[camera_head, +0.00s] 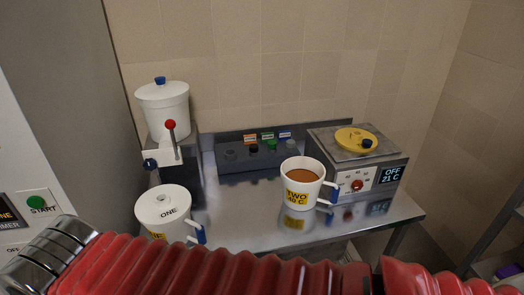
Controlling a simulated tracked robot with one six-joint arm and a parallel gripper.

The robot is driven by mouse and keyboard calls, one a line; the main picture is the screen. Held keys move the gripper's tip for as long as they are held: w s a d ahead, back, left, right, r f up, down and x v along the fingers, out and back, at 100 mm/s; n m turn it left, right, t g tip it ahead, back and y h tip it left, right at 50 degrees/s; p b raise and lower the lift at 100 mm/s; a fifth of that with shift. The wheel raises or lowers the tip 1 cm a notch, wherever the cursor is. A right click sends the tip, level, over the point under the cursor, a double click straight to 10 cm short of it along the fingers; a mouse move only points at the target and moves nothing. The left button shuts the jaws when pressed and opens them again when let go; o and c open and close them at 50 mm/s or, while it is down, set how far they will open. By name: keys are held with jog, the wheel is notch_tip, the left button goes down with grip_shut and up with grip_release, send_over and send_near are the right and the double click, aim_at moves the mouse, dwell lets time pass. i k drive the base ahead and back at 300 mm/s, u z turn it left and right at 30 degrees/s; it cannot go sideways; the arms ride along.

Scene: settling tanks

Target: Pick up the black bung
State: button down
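A small black piece, which looks like the black bung (254,148), sits in the dark blue-grey rack (262,162) at the back of the steel table. A green bung (272,145) stands just right of it. A greyish round spot shows at the rack's left, too small to make out. Orange, green and blue labels stand behind the rack. My red ribbed arm crosses the bottom of the view, well in front of the rack. My gripper's fingers are not in view.
An open mug marked TWO (301,175), with brown liquid, stands right of centre. A hotplate box (360,182) with a yellow lid (352,139) is right. A white-lidded pot (163,105) stands back left.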

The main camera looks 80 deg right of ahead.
aim_at(253, 148)
jog(key=z, duration=2.45)
